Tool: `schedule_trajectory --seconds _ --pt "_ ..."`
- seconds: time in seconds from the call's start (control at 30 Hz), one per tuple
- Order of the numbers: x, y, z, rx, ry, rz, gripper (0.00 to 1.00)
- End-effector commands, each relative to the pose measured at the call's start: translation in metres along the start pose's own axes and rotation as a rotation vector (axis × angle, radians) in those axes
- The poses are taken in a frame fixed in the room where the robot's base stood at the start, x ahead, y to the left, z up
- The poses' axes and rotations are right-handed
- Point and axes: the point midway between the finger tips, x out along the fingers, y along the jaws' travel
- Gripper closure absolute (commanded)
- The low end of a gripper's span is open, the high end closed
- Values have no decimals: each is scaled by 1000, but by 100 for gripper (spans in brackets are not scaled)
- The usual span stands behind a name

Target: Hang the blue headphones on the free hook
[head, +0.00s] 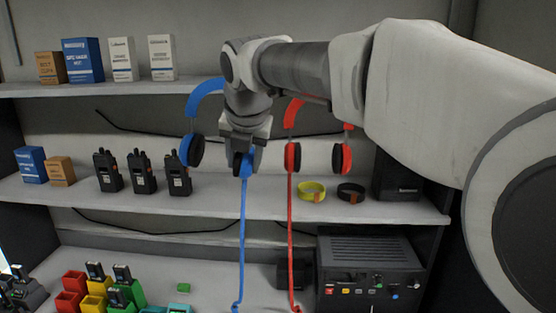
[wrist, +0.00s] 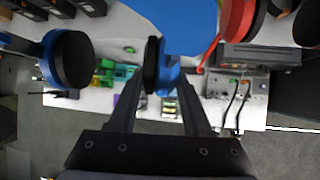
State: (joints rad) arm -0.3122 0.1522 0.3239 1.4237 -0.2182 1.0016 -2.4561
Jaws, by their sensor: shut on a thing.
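The blue headphones (head: 206,86) show in the head view in front of the shelves, headband up and earcups down, with a blue cable dangling. My gripper (head: 243,150) points down and is shut on their right earcup. In the wrist view the fingertips (wrist: 162,84) close around the blue and black earcup (wrist: 169,72), with the other earcup (wrist: 68,60) at the left. Red headphones (head: 291,116) hang upright just to the right, their red cable hanging down. My arm hides part of both headbands. I cannot make out any hook.
Several black radios (head: 140,172) stand on the middle shelf (head: 220,206), left of the headphones. A yellow band (head: 312,192) and a black band (head: 350,193) lie to the right. Boxes (head: 123,58) stand above. A black device (head: 368,275) and coloured holders (head: 100,290) are below.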

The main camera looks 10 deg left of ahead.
Motion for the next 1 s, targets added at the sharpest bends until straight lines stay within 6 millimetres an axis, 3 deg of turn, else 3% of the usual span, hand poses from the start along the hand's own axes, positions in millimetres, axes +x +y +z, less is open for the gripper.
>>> schedule_trajectory --seconds 1.0 --pt "36 0 50 0 0 2 73"
